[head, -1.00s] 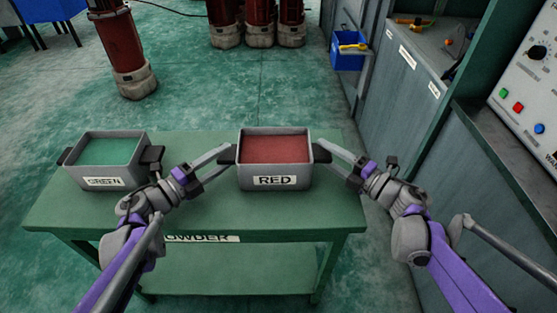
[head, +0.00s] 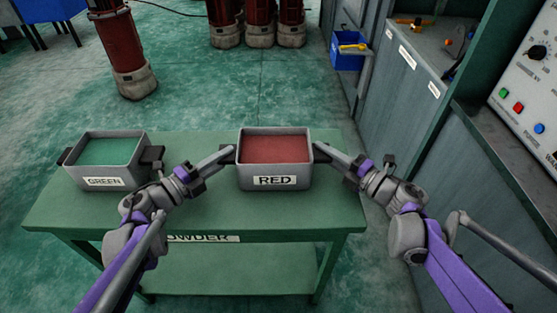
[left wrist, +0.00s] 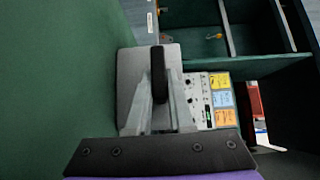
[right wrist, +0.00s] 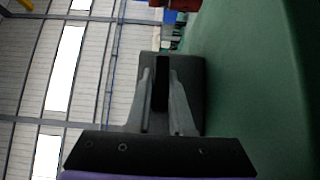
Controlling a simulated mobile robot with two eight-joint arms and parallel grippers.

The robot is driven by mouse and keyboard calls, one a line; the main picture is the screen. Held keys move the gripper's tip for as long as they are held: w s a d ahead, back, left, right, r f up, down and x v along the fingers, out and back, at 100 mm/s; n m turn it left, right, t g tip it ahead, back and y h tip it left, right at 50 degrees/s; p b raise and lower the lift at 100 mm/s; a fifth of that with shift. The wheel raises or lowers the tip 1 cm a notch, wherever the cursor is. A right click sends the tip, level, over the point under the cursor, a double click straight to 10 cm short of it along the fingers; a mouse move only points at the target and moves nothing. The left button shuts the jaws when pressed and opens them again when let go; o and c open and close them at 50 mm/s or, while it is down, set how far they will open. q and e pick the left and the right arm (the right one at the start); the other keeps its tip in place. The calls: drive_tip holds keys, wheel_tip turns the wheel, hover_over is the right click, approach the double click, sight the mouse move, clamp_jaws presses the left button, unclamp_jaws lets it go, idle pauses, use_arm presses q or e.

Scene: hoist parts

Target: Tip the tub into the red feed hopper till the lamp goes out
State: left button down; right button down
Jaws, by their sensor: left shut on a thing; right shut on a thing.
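A grey tub labelled RED (head: 274,182), filled with red powder (head: 274,149), stands upright at the right part of the green table. My left gripper (head: 228,153) is shut on the tub's left handle, which shows dark between the fingers in the left wrist view (left wrist: 159,72). My right gripper (head: 322,152) is shut on the right handle, seen between the fingers in the right wrist view (right wrist: 161,82). The tub looks level; I cannot tell any gap beneath it. No red feed hopper or lamp can be made out for certain.
A tub labelled GREEN (head: 104,182) with green powder stands at the table's left. The green table (head: 200,232) has clear surface between the tubs. A cabinet (head: 405,90), a blue bin (head: 348,58) and a control panel (head: 530,85) are at right. Red columns (head: 118,45) stand behind.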

use_arm(q)
drive_tip(key=shift+r, duration=0.2)
use_arm(e)
drive_tip(key=shift+r, duration=0.15)
